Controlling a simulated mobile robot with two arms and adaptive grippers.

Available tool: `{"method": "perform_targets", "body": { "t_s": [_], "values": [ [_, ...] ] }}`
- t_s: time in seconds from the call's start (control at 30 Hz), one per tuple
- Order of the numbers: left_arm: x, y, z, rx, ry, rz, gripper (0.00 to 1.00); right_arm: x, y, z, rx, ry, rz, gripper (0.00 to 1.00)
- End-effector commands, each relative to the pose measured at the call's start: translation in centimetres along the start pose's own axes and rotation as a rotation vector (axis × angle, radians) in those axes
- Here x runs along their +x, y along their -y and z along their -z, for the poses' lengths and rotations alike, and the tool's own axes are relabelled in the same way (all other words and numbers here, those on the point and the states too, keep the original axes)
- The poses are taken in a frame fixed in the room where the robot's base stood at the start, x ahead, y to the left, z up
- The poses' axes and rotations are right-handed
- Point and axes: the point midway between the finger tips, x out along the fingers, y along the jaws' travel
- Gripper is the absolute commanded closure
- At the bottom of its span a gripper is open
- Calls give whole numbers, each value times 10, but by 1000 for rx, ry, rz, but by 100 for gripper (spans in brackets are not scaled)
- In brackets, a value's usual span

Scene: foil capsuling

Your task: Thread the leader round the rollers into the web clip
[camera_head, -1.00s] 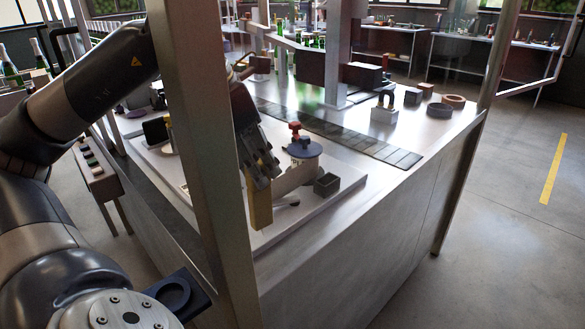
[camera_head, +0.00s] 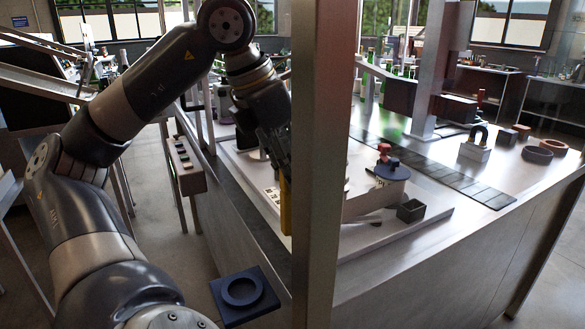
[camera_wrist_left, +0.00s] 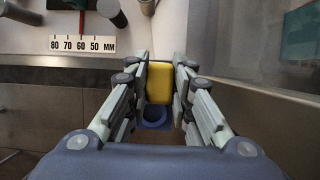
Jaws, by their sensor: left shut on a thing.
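My left gripper (camera_wrist_left: 159,85) is shut on a yellow block (camera_wrist_left: 159,84), which sits between its fingers in the left wrist view. In the head view the yellow block (camera_head: 286,206) hangs upright at the bench's near edge, partly hidden by a metal post. Dark round parts (camera_wrist_left: 110,11), possibly rollers, show at the top of the wrist view, apart from the block. A white millimetre scale (camera_wrist_left: 83,44) lies near them. I cannot make out the leader strip or the web clip. My right gripper is not in view.
The metal post (camera_head: 322,150) stands close to my left gripper and hides part of the bench (camera_head: 420,265). A red-and-blue knobbed unit (camera_head: 388,168) and a small dark open box (camera_head: 410,211) stand right of it. A dark blue plate with a ring (camera_head: 243,291) is below.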

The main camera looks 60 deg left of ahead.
Motion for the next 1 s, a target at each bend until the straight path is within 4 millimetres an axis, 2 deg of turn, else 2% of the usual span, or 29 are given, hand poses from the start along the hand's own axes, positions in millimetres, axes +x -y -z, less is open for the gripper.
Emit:
{"method": "perform_targets", "body": {
  "t_s": [1.0],
  "values": [
    [15, 4, -26, 0, -2, 1, 100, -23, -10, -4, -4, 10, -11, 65]
  ]
}}
